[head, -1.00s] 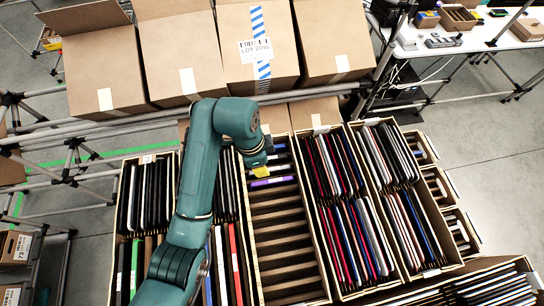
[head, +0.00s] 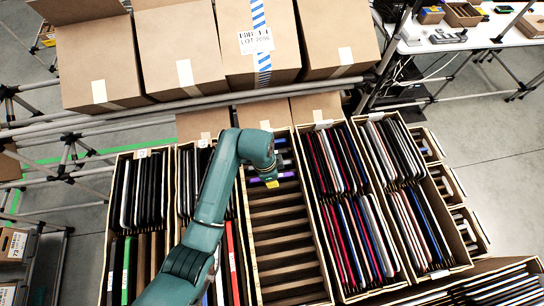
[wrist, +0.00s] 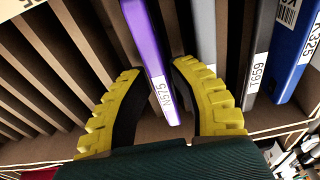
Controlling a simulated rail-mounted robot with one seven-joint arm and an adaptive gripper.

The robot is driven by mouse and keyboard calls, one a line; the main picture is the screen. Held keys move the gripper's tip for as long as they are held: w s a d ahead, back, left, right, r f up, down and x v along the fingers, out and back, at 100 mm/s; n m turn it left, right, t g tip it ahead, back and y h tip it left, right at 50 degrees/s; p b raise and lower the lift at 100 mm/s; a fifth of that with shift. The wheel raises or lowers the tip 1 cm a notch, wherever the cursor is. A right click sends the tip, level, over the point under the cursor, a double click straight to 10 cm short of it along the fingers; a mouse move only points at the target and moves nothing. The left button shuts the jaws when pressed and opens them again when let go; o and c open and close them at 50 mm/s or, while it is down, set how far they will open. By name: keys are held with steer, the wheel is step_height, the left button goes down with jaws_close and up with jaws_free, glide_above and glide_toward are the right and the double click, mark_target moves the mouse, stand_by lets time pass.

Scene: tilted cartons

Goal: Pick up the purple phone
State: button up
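The purple phone (wrist: 148,50) stands on edge in a slotted carton, with a white label on its near end. In the head view the purple phone (head: 287,175) is partly hidden behind my gripper (head: 272,184). In the wrist view the two yellow fingers of my gripper (wrist: 160,72) are apart, one on each side of the phone's near end. The gripper is open. A gap shows between the phone and the right finger; the left finger is close to the phone, and I cannot tell whether it touches.
A grey phone (wrist: 203,30) and a blue phone (wrist: 300,50) stand in slots to the right. Empty slots with brown dividers (wrist: 50,70) lie to the left. Neighbouring cartons (head: 360,220) hold many upright devices. Closed brown boxes (head: 175,55) stand behind.

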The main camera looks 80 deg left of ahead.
jaws_close()
